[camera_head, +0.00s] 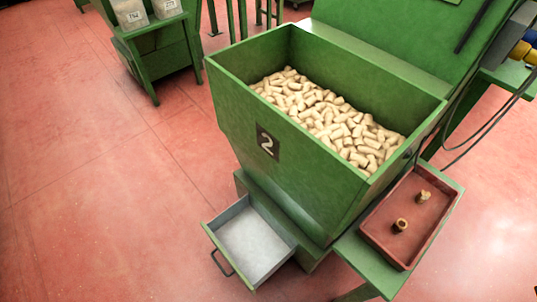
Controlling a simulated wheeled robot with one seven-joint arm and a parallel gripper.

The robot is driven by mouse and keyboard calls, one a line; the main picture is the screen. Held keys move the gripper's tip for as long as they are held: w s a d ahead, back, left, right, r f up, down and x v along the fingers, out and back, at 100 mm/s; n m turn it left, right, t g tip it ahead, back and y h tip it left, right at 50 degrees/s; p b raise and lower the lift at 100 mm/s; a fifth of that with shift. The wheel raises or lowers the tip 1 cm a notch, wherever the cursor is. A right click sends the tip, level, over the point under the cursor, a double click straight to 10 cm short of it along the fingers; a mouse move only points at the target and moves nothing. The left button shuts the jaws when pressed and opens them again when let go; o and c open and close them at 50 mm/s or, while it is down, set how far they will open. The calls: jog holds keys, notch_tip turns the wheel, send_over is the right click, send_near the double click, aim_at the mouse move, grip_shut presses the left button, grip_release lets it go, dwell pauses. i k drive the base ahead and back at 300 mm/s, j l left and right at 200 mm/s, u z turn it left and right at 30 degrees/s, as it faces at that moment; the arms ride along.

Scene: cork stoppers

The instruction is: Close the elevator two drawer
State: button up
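The elevator two (225,103) is a green hopper marked with a 2, filled with pale cork stoppers (330,120). Below it, at its lower left, the drawer (250,243) is pulled out. The drawer has a green front with a dark handle (221,263) on its left side, a grey inside, and looks empty.
A reddish-brown tray (378,240) with two cork pieces (400,225) sits on a green side shelf (353,250) to the right. A green stand with containers (130,14) is at the upper left. The red floor (100,200) left of the drawer is clear.

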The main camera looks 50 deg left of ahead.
aim_at(254, 251)
jog(key=u, duration=2.2)
